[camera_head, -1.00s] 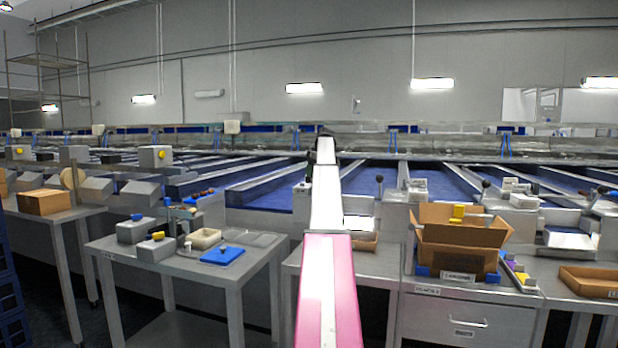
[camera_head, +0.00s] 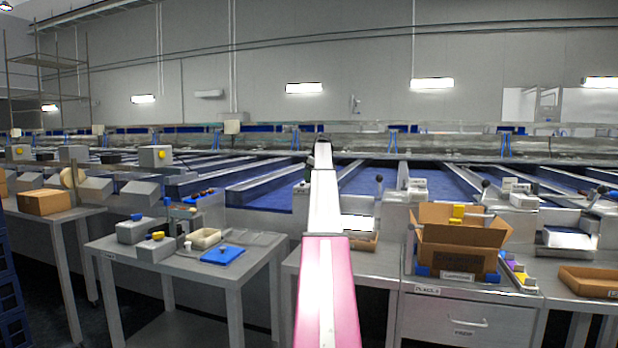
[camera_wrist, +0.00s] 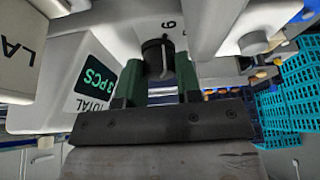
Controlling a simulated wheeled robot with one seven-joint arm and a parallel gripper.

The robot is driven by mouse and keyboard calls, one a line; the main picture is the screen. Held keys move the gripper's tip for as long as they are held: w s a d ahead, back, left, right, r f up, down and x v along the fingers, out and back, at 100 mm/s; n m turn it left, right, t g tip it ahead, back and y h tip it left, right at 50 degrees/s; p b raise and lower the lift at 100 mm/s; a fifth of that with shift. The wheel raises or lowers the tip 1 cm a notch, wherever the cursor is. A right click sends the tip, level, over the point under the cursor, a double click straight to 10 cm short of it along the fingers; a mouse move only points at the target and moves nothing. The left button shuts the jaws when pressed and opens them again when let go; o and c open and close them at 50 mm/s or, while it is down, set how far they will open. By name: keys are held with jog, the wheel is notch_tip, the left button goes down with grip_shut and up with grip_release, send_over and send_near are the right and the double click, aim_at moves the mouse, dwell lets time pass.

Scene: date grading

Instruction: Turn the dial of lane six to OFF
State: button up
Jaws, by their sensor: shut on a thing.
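The dial (camera_wrist: 153,52) is a dark round knob with a pale pointer line, on a light grey housing in the wrist view. A mark that looks like a 6 stands just above it in the picture. My gripper (camera_wrist: 158,76) has two green fingers, one on each side of the dial, and is shut on it. The pale line runs roughly up and down in the picture. I cannot read an OFF mark. In the head view my arm reaches forward, and its far end hides the dial.
A grey bar with a round knob (camera_wrist: 253,42) is close on the right. Teal crates (camera_wrist: 290,95) lie beyond. In the head view, benches carry an open carton (camera_head: 462,240) and a blue board (camera_head: 222,255).

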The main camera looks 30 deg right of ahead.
jog(key=m+h, duration=0.1)
jog(key=m, duration=0.2)
jog(key=m+t+h, duration=0.1)
jog(key=m, duration=0.2)
jog(key=shift+s+a+m, duration=0.1)
jog(key=shift+a+m, duration=0.05)
jog(key=shift+m, duration=0.25)
jog(key=m+h, duration=0.1)
jog(key=m, duration=0.2)
jog(key=m+h, duration=0.2)
jog(key=m, duration=0.2)
jog(key=m+g+h, duration=0.1)
jog(key=m, duration=0.3)
jog(key=shift+a, duration=0.1)
jog(key=m+g+h, duration=0.1)
jog(key=m, duration=0.2)
jog(key=shift+w, duration=0.2)
jog(key=m+g, duration=0.1)
jog(key=m, duration=0.2)
jog(key=m+g, duration=0.1)
jog(key=m, duration=0.2)
jog(key=shift+m+g+h, duration=0.3)
jog(key=shift+m, duration=0.1)
jog(key=o, duration=0.9)
